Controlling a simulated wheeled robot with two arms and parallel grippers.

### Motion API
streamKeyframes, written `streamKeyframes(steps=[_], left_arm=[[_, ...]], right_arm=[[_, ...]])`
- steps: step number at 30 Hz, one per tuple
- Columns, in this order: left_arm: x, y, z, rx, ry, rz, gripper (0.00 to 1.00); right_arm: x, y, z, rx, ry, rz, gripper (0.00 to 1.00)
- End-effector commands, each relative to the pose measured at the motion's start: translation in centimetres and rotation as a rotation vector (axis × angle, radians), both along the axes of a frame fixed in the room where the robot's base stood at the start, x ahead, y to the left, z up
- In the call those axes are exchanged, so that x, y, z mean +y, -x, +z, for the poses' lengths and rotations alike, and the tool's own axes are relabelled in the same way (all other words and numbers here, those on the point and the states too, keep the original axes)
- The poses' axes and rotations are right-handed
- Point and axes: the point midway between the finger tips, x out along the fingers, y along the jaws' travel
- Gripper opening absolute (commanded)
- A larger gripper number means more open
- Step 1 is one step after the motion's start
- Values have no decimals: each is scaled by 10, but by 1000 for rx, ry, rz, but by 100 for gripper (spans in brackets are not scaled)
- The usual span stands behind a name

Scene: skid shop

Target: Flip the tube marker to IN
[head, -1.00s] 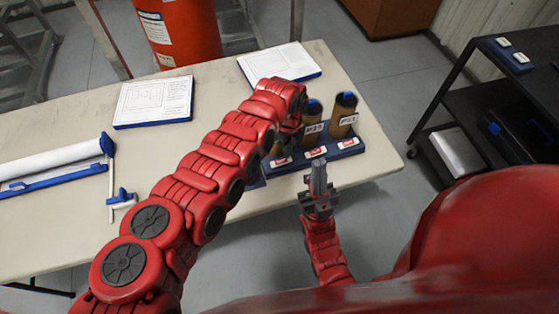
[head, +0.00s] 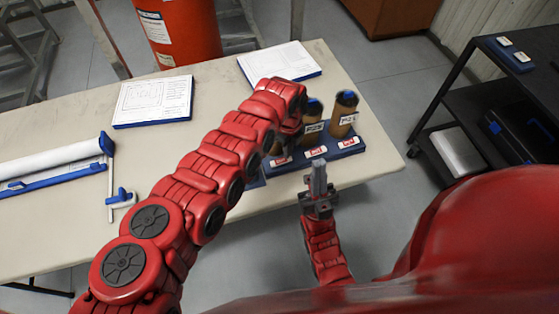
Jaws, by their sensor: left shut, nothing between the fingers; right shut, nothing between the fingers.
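A blue rack (head: 358,152) stands at the right end of the table. It holds brown tubes with blue caps and white labels; the right tube (head: 344,107) and the middle tube (head: 312,117) show, and another is mostly behind my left arm. The lettering is too small to read surely. My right gripper (head: 318,168) is shut and empty, pointing at the rack just in front of the middle marker. My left arm reaches to the rack's left side, hiding its gripper.
The pale table (head: 60,118) carries two white sheets on blue boards, one at the left (head: 153,101) and one at the back (head: 280,61). A white roll in a blue holder (head: 50,162) lies at the left. A black cart (head: 500,110) stands at the right.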

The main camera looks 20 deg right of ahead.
Motion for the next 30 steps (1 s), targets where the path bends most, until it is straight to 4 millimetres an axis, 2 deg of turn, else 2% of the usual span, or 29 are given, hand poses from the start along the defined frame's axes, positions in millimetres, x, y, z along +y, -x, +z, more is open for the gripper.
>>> streamKeyframes(steps=[11, 30], left_arm=[[0, 1, -3, 3, -1, 0, 0], [1, 0, 52, 1, -1, 1, 0]], right_arm=[[0, 0, -2, 0, 0, 0, 0], [0, 0, 32, 0, 0, 0, 0]])
